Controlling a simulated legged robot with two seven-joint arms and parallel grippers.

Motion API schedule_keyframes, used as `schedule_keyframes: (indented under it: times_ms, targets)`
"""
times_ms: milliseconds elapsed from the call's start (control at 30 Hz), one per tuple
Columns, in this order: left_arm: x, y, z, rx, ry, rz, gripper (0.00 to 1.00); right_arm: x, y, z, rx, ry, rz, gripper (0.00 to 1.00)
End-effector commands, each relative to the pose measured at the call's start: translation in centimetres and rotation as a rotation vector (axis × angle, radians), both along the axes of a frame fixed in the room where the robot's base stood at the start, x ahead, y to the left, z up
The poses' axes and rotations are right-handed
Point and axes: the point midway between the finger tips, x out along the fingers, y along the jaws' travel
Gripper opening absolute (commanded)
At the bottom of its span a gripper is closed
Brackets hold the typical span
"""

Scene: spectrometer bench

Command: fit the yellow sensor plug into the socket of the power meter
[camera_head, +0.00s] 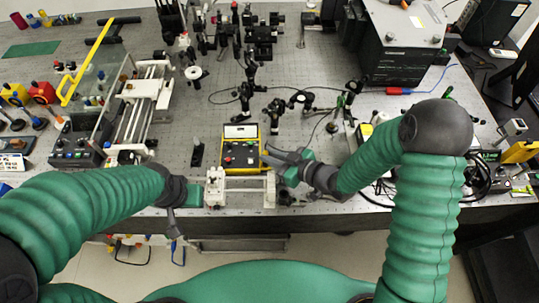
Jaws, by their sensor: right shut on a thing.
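The power meter (240,155) is a yellow-edged box with a dark face, a red spot and a pale display, near the front middle of the bench. My right gripper (268,157) is at the meter's right side, its dark fingers pointing left. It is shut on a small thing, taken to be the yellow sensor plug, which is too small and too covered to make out. The meter's socket cannot be made out either.
A white frame (240,183) stands just in front of the meter. Optics on posts (275,112) and cables stand behind it. A rail stage (147,100) is at left, a large grey box (400,45) at back right. Some bare bench (205,125) lies left of the meter.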

Motion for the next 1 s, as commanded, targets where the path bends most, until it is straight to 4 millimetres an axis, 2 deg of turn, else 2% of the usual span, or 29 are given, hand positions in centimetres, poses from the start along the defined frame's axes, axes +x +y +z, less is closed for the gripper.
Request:
schedule_keyframes:
  times_ms: [700,1000]
  targets:
    - [0.0,0.0,0.08,0.0,0.0,0.0,0.36,0.0,-0.15,-0.02,0.0,0.0,0.0,0.0]
    - [-0.01,0.0,-0.5,0.0,0.0,0.0,0.36,0.02,-0.15,-0.7,0.0,0.0,0.0,0.0]
